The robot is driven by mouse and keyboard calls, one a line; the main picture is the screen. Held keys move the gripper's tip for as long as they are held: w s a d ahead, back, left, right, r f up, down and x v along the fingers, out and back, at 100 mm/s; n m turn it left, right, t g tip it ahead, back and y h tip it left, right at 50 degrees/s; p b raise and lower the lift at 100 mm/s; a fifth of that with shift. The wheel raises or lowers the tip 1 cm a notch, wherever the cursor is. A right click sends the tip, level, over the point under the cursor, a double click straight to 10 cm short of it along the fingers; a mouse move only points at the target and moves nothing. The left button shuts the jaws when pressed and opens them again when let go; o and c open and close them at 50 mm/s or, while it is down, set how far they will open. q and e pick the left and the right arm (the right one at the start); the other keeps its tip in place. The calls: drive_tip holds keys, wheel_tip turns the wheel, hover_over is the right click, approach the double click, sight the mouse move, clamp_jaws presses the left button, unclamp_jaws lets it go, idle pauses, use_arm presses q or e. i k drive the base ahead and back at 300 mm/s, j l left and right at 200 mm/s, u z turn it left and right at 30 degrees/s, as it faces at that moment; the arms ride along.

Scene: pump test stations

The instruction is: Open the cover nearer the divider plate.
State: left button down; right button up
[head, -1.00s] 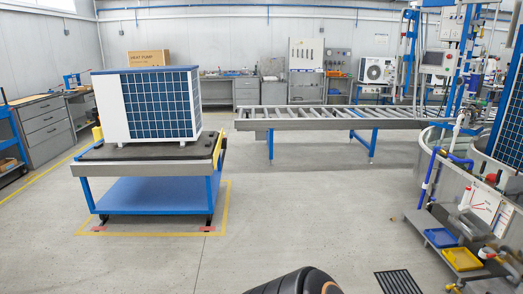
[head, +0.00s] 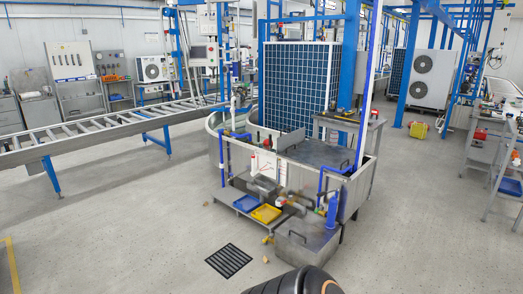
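A test tank (head: 352,197) with metal walls stands in the middle of the head view. A flat grey cover (head: 322,153) with a dark handle lies shut on its top. An upright grey plate (head: 264,137), perhaps the divider plate, stands at the left edge of this cover. A lower metal box (head: 305,240) in front of the tank has a flat lid with a handle. I cannot tell a second cover on the tank top for sure. Neither of my grippers is in view; only a dark rounded part of me shows at the bottom edge.
A blue tray (head: 246,203) and a yellow tray (head: 266,213) sit on a low shelf at the tank's front. A floor grate (head: 228,260) lies before it. A roller conveyor (head: 110,123) runs at the left. Open floor lies left and right of the tank.

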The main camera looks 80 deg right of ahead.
sight(306, 152)
drive_tip(key=z, duration=2.95)
drive_tip(key=i+j+u, duration=0.35)
drive_tip(key=i, duration=0.2)
drive_tip(key=i+u, duration=0.35)
drive_tip(key=i, duration=0.2)
drive_tip(key=i+u, duration=0.15)
drive_tip(key=i, duration=1.95)
drive_tip(key=i+j+z, duration=0.15)
drive_tip(key=i, duration=0.55)
